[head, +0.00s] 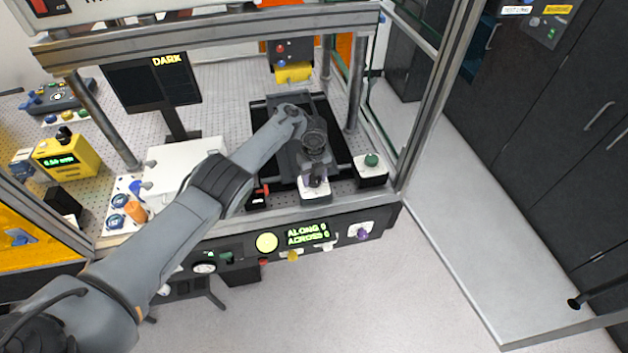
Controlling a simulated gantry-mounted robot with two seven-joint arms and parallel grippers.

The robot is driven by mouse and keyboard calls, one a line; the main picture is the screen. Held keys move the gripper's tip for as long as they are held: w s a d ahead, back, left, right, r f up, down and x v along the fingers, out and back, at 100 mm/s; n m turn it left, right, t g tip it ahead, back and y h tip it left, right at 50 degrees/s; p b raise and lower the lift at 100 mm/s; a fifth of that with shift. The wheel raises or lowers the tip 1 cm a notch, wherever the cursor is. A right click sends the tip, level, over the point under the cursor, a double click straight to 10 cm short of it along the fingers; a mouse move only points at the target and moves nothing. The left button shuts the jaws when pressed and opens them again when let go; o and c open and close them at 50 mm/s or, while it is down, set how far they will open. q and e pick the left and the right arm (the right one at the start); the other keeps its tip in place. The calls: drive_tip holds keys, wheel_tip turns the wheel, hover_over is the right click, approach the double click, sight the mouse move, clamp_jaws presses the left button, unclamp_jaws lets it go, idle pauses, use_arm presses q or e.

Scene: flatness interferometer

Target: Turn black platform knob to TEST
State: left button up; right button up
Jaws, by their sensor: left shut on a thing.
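My left gripper (316,182) reaches in from the left and points down at the front edge of the bench. It is shut on the black platform knob, which is mostly hidden under the fingers. The knob sits on a small white-topped block (315,196) with dark marks on its front. The knob's pointer and the TEST mark cannot be read. Behind the gripper is the dark platform (333,133). A monitor (153,82) at the back reads DARK. My right gripper is not in view.
A green knob (371,160) on a white-topped block stands just right of the gripper, and a red-handled control (260,195) just left. Below, a front panel display (307,234) reads ALONG and ACROSS. Metal frame posts (355,85) rise around the bench.

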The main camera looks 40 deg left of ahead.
sight(314, 179)
use_arm(q)
drive_tip(key=shift+m+b, duration=0.65)
drive_tip(key=shift+m, duration=0.55)
drive_tip(key=o, duration=1)
drive_tip(key=shift+o, duration=0.2)
drive_tip(key=shift+r, duration=0.1)
wheel_tip(314, 179, up, 11)
drive_tip(key=p, duration=0.4)
